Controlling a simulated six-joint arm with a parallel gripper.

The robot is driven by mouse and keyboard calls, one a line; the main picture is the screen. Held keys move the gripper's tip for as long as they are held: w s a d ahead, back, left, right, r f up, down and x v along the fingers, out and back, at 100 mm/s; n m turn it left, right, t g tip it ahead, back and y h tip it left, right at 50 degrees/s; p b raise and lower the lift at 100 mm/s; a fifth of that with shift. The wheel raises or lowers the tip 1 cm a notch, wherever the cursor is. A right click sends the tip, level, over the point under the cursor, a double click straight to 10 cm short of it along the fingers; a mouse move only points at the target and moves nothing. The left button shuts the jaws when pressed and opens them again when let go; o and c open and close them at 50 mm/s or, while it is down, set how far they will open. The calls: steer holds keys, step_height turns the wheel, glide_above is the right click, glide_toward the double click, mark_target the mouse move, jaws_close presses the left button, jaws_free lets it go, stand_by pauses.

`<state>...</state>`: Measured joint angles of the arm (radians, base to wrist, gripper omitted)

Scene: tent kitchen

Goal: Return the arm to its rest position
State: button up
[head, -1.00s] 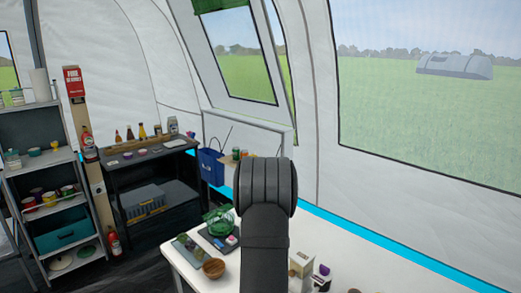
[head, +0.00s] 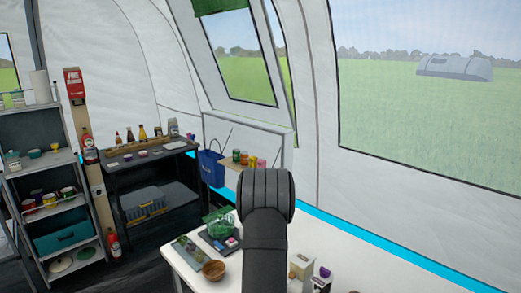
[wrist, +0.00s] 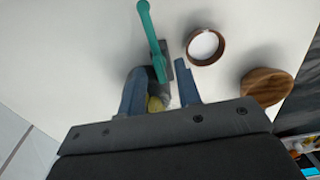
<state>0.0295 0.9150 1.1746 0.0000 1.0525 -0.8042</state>
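My arm shows as dark grey links in the head view, standing in front of the white table (head: 350,262). Its gripper is hidden there. In the wrist view my gripper (wrist: 160,78) points at the white tabletop, with its two blue fingers apart. A teal-handled tool (wrist: 152,30) and a small yellow thing (wrist: 154,103) show in the gap between the fingers. They seem to lie beyond the fingers, and I see no clear grip on them. A dark rounded thing is partly hidden behind the left finger.
In the wrist view, a brown-rimmed round container (wrist: 190,57) and a wooden bowl (wrist: 266,86) lie right of the fingers. In the head view, a wooden bowl (head: 214,270), a green basket-like thing (head: 220,221) and small boxes (head: 301,266) surround my arm. Shelves (head: 50,190) stand left.

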step_height(320, 180, up, 17)
step_height(320, 180, down, 17)
steer(key=shift+f, duration=0.1)
steer(key=shift+m, duration=0.6)
step_height(320, 180, up, 17)
step_height(320, 180, down, 17)
steer(key=m, duration=0.5)
steer(key=shift+n, duration=0.8)
